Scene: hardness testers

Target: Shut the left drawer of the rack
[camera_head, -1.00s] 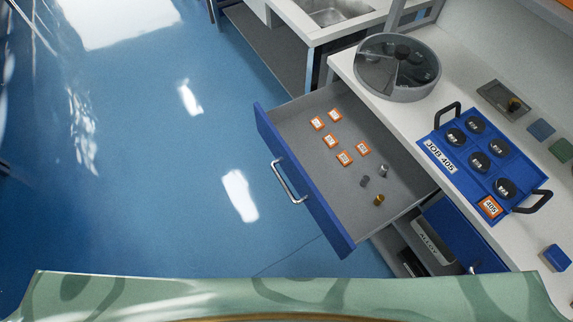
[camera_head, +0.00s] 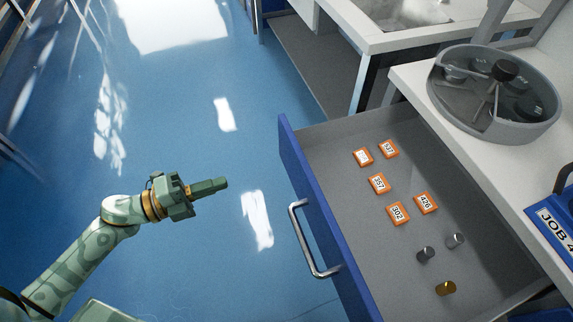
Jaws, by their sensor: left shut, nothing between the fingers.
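The left drawer (camera_head: 310,205) of the rack is pulled well out, its blue front facing left. A silver bar handle (camera_head: 306,240) is fixed on that front. Inside the grey drawer lie several orange numbered tags (camera_head: 378,184), two small grey cylinders (camera_head: 426,254) and a brass one (camera_head: 446,288). My left gripper (camera_head: 222,184) is shut and empty, over the floor to the left of the drawer front, apart from the handle and pointing right towards it. My right gripper is not in view.
A white worktop (camera_head: 412,84) borders the drawer on the right. It carries a round grey carousel (camera_head: 496,92) and part of a blue job tray (camera_head: 560,230). A sink bench (camera_head: 400,38) stands behind. The blue floor (camera_head: 170,120) left of the drawer is clear.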

